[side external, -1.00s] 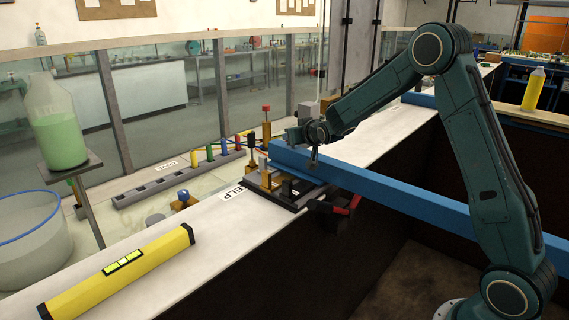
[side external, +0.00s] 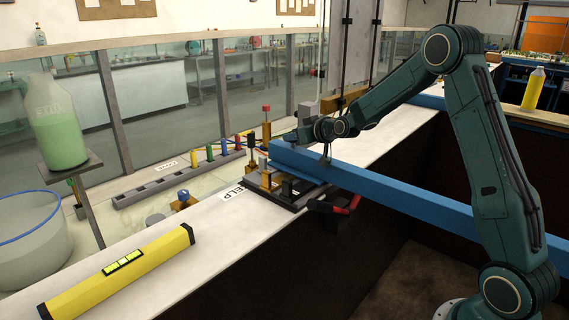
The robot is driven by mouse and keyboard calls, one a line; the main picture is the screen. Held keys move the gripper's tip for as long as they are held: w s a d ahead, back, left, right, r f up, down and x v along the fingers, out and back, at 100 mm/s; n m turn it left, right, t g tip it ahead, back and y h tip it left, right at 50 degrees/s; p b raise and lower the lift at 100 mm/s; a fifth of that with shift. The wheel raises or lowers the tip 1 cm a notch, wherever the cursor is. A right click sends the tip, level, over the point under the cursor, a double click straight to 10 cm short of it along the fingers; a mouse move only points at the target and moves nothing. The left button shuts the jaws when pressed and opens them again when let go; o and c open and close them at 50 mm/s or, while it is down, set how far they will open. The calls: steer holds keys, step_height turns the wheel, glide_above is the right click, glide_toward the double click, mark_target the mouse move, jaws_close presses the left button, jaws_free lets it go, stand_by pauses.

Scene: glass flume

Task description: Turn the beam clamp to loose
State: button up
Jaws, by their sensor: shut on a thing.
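A dark clamp body with a red-and-black handle (side external: 344,208) shows below the beam, at the edge of the white ledge. I cannot read its setting from this view.
A black base with brass and dark blocks (side external: 287,193) sits by the beam's left end, beside an "ELP" label (side external: 234,193). A yellow level (side external: 120,272) lies on the ledge at front left. A grey rack with coloured plugs (side external: 177,178) stands behind. A red-topped post (side external: 266,125) rises near my gripper.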

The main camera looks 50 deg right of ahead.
steer(key=o, duration=1)
steer(key=shift+s, duration=0.15)
steer(key=shift+v, duration=6.75)
